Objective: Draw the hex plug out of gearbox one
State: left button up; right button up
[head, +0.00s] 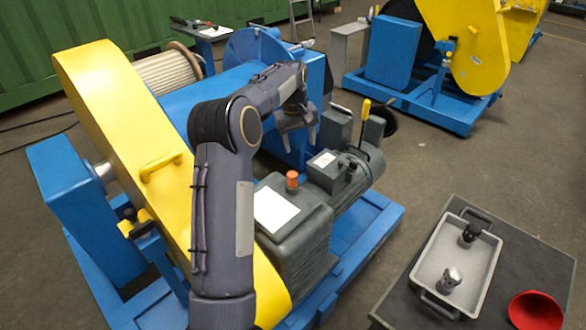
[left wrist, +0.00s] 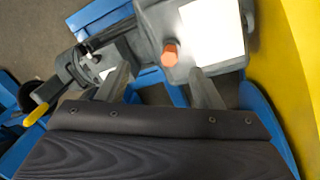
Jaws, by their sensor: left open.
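The orange hex plug (head: 292,179) stands on top of the grey gearbox (head: 312,228), beside a white plate (head: 277,210). In the left wrist view the plug (left wrist: 170,53) shows beyond and between my fingertips, with the gearbox (left wrist: 158,20) around it. My left gripper (head: 299,142) is open and empty, pointing down, above and behind the plug in the head view. In the left wrist view its two fingers (left wrist: 160,73) are spread wide and apart from the plug. My right gripper is in neither view.
A yellow guard (head: 110,95) rises left of the gearbox. A motor (head: 345,190) and a yellow-handled lever (head: 366,108) stand to its right. At lower right, a dark table (head: 525,262) holds a grey tray (head: 420,268) with two dark-and-metal parts, and a red bowl (head: 537,312).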

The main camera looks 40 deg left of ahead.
aim_at(293, 174)
pick_arm(q)
jog(key=w+a+f+n, duration=0.1)
jog(key=f, duration=0.3)
jog(key=w+a+f+g+b, duration=0.1)
jog(key=a+f, duration=0.1)
jog(key=f, duration=0.2)
jog(key=w+a+f+n, duration=0.1)
jog(key=a+f, duration=0.1)
jog(key=f, duration=0.3)
jog(key=shift+w+n+y+b, duration=0.2)
jog(key=shift+n+y+b, duration=0.1)
jog(key=shift+b, duration=0.1)
notch_tip(293, 174, down, 8)
jog(key=shift+r+b, duration=0.1)
jog(key=shift+b, duration=0.3)
jog(key=c, duration=1.1)
jog(key=shift+o, duration=0.2)
jog(key=shift+r+p, duration=3.05)
jog(key=shift+r, duration=1.5)
